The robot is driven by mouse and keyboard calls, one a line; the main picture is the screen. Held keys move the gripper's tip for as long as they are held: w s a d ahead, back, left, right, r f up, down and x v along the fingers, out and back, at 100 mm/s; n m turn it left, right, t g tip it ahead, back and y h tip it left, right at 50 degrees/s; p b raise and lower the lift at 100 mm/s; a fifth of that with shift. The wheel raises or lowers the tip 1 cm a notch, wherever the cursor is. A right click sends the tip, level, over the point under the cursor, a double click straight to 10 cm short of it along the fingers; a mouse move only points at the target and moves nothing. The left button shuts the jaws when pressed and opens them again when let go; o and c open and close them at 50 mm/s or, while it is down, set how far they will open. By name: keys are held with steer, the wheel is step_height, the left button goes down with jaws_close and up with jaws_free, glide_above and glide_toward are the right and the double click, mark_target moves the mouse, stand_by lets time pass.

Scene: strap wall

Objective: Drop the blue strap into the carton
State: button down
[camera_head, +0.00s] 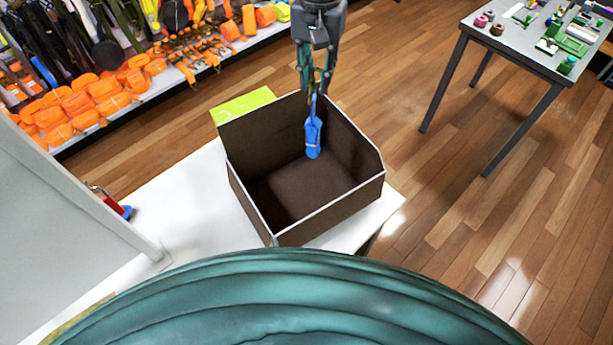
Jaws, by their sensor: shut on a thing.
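The blue strap (313,132) hangs down from my gripper (314,92). My gripper is shut on its upper end, and the strap looks short and bundled. The carton (328,216) is a dark brown open box with pale edges, standing on a white table. My gripper is over the far part of the carton's opening, and the strap's lower end shows against the carton's inside. I cannot tell exactly how deep the strap hangs. The carton's floor looks empty.
The white table (185,205) has free room left of the carton. A yellow-green item (243,106) lies behind the carton. A grey panel (60,205) stands at the left, with a small red and blue object (116,208) beside it. Shelves of orange straps (85,105) and another table (530,50) stand farther back.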

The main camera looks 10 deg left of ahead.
steer(key=shift+s+r, duration=0.2)
steer(key=shift+s, duration=0.35)
steer(key=shift+s+r, duration=0.2)
steer(key=shift+s, duration=0.35)
steer(key=c, duration=1.6)
jaws_free()
steer(key=shift+w, duration=0.1)
steer(key=o, duration=0.4)
steer(key=shift+w+f, duration=0.35)
steer(key=shift+w, duration=0.25)
steer(key=shift+s+r, duration=0.25)
steer(key=shift+s, duration=0.2)
steer(key=shift+w+r, duration=0.2)
steer(key=shift+r, duration=0.15)
step_height(320, 180, up, 11)
steer(key=shift+r, duration=0.1)
